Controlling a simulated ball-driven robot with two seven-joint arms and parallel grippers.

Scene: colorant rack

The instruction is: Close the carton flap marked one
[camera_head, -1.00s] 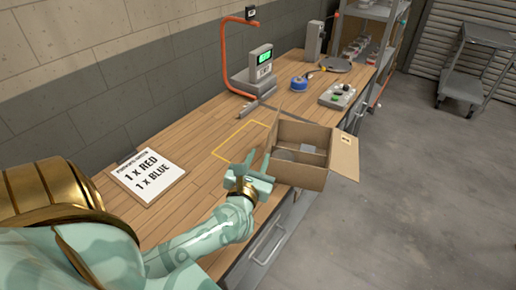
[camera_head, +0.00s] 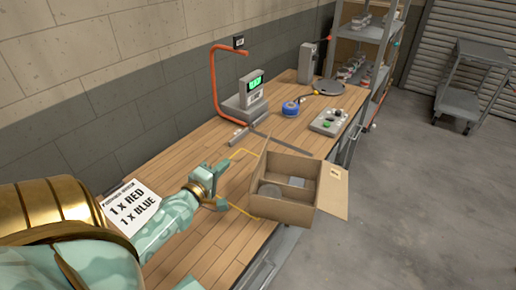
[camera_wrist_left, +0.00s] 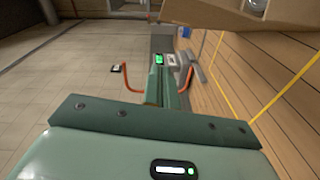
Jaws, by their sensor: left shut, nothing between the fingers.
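The open cardboard carton (camera_head: 283,211) sits at the right edge of the wooden bench, with a divider and grey round items inside. A flap (camera_head: 334,190) stands out from its right side over the bench edge. The flap bears a small yellowish label (camera_head: 335,172), too small to read. My left gripper (camera_head: 222,187) is shut and empty, left of the carton and apart from it. In the left wrist view the shut fingers (camera_wrist_left: 167,85) point forward, and part of the carton (camera_wrist_left: 225,14) shows at the top right.
A yellow outline (camera_head: 236,209) marks the bench beside the carton. A scale with a green display (camera_head: 253,90), an orange-red stand (camera_head: 213,85), a blue roll (camera_head: 290,108) and a button box (camera_head: 329,121) stand farther back. A sign (camera_head: 131,207) lies at left.

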